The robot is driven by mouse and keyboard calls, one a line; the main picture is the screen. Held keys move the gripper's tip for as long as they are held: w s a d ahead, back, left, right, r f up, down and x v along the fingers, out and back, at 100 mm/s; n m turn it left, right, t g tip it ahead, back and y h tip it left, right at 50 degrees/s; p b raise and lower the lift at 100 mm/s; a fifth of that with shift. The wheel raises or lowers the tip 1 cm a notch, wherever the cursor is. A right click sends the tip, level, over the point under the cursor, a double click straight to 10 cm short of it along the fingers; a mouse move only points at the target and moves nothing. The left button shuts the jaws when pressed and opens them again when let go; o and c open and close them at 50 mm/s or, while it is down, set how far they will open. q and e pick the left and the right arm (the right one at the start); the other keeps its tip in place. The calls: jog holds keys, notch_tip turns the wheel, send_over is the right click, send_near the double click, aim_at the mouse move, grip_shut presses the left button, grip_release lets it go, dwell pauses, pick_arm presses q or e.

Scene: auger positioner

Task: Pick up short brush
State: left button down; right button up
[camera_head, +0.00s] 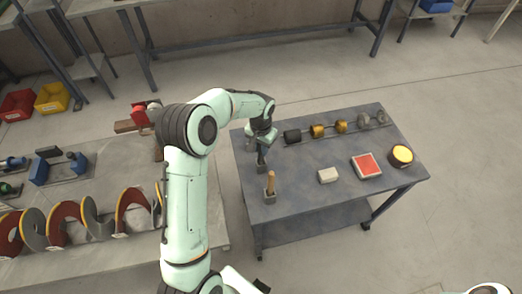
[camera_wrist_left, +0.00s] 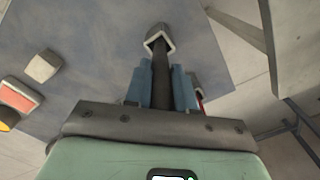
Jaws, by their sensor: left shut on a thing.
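My left gripper (camera_head: 262,146) is over the left part of the blue-grey table. Its blue fingers (camera_wrist_left: 161,85) are shut on a dark upright handle, which I take to be the short brush (camera_head: 261,158). The handle also shows between the fingers in the left wrist view (camera_wrist_left: 160,72). Its far end meets a small grey square holder (camera_wrist_left: 159,40); I cannot tell whether it is still seated there. A second brush with a light wooden handle (camera_head: 270,183) stands upright in a grey holder (camera_head: 270,197), nearer on the table.
The table (camera_head: 320,205) also bears a pale block (camera_head: 327,175), a red-topped block (camera_head: 366,166), a yellow-topped round tin (camera_head: 401,156) and a shaft with gold and dark rings (camera_head: 330,129). A bench with a large red-and-grey auger (camera_head: 70,218) stands to the left.

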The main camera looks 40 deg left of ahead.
pick_arm(q)
notch_tip(320, 180, up, 19)
jog(key=p, duration=0.1)
jog(key=shift+p, duration=0.3)
pick_arm(e)
jog(key=shift+w+r, duration=1.05)
jog(key=shift+r, duration=0.1)
pick_arm(q)
jog(key=shift+f, duration=0.15)
dwell(0.9)
